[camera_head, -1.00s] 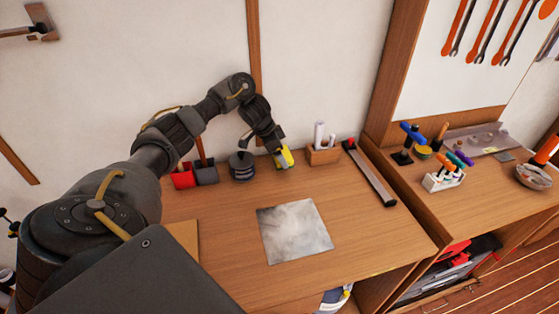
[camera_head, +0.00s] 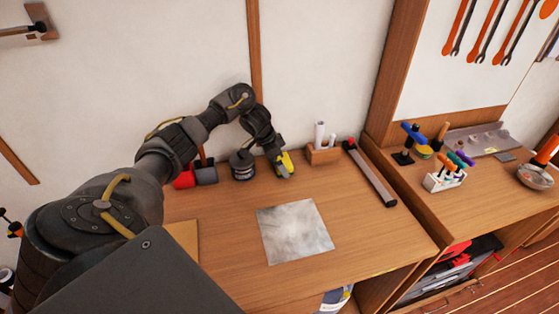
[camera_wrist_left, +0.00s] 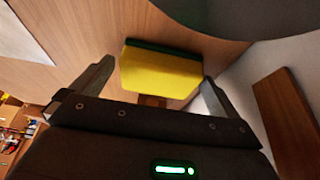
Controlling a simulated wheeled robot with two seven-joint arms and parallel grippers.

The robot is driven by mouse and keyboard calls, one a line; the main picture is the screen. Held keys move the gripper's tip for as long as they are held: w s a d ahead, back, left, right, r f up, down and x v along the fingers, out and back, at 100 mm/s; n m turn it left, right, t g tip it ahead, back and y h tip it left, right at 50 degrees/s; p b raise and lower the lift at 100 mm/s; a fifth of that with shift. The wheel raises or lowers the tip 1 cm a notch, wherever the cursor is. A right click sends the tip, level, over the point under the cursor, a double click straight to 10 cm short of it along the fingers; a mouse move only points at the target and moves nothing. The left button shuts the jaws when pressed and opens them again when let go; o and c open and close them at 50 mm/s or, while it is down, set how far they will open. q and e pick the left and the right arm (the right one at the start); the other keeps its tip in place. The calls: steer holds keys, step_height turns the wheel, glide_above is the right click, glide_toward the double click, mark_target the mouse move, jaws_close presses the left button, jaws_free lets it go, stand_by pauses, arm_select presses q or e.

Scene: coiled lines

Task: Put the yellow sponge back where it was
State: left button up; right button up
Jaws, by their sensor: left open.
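The yellow sponge (camera_head: 287,160) is on the desk near the back wall, between a dark round tin and a wooden holder. In the left wrist view the sponge (camera_wrist_left: 160,76) shows a yellow face and a dark green layer along its far edge. My left gripper (camera_wrist_left: 158,72) is open, with one finger on each side of the sponge. A narrow gap seems to show beside each finger. In the head view the gripper (camera_head: 283,168) partly covers the sponge. My right gripper is not in view.
The dark round tin (camera_head: 243,167) stands close left of my gripper. The wooden holder (camera_head: 323,155) with white rolls stands to its right. Red and grey bins (camera_head: 205,173) are further left. A grey metal sheet (camera_head: 294,232) lies in front, with bare desk around it.

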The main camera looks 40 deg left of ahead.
arm_select(q)
steer(key=shift+r, duration=0.3)
steer(key=p+v, duration=0.3)
steer(key=v, duration=0.9)
steer(key=shift+f, duration=0.15)
